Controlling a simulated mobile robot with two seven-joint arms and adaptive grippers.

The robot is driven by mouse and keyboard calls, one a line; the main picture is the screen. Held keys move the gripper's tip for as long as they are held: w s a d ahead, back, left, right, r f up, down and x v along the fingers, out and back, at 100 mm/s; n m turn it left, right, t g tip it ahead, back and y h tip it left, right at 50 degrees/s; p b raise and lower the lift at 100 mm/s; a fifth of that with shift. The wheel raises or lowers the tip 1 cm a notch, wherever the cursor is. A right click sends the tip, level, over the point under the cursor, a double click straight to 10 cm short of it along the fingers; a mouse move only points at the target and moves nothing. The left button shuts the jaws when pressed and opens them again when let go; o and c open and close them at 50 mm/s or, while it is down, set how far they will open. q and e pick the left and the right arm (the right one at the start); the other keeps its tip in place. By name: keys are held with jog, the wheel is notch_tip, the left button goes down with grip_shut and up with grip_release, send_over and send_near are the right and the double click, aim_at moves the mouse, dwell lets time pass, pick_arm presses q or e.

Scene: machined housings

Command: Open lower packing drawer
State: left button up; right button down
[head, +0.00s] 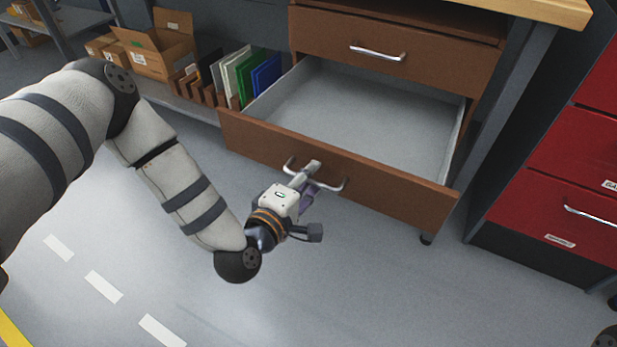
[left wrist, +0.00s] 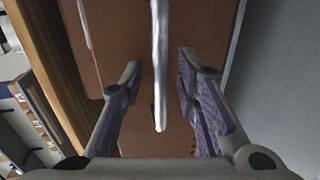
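The lower packing drawer (head: 225,128) is pulled well out in the head view, and its pale, empty inside shows. Its metal bar handle (head: 338,187) is on the brown front. My left gripper (head: 312,172) is at this handle, in front of the drawer, and covers part of the bar. In the left wrist view the handle (left wrist: 160,50) runs between the two fingers of the left gripper (left wrist: 159,68). The fingers are apart, with a visible gap on each side of the bar. My right gripper is not in view.
A shut upper drawer (head: 400,48) sits above the open one, under a wooden top (head: 530,8). A red cabinet (head: 575,150) stands at the right. Upright colored panels (head: 265,73) and cardboard boxes (head: 160,50) are on a low shelf at left. The floor in front is clear.

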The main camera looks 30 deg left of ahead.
pick_arm(q)
jog(key=v, duration=1.2)
